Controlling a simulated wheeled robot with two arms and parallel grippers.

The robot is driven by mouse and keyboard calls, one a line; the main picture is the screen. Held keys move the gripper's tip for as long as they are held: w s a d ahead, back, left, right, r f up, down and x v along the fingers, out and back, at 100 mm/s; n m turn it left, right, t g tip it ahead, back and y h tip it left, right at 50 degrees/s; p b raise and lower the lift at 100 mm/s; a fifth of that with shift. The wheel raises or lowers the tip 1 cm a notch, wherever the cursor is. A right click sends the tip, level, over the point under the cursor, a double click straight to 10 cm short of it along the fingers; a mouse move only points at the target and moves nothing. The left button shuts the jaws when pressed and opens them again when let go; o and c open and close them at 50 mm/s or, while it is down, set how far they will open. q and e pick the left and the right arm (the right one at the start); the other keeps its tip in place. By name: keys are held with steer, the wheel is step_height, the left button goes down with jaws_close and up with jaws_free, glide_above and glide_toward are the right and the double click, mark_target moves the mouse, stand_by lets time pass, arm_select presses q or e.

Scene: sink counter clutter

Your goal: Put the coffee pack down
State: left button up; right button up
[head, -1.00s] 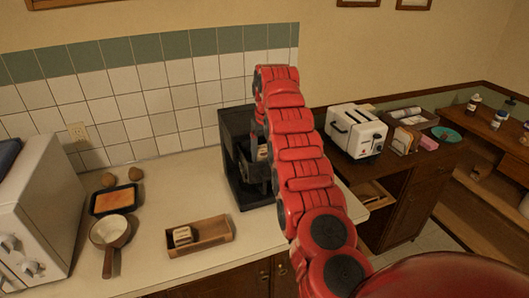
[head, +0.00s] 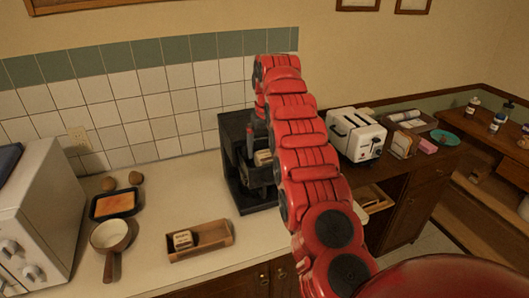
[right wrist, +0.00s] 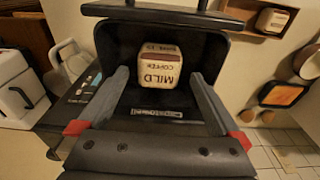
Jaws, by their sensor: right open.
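In the head view the pack (head: 263,158) shows in the opening of the machine (head: 236,135), partly hidden by my red right arm. My right gripper (right wrist: 159,78) is open, its two fingers spread to either side of the pack with gaps visible. A second, similar pack (head: 183,239) lies in a wooden tray (head: 212,234) on the counter. My left gripper is not in view.
A white toaster (head: 356,135) stands right of the machine, past my arm. A pan (head: 110,234), a dark baking dish (head: 115,204) and a white oven (head: 45,220) are on the left. The counter between pan and machine is partly clear.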

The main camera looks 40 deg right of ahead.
mark_target(266, 156)
step_height(266, 156, up, 8)
steer(key=s+p, duration=0.1)
steer(key=p, duration=0.3)
steer(key=shift+a+r, duration=0.1)
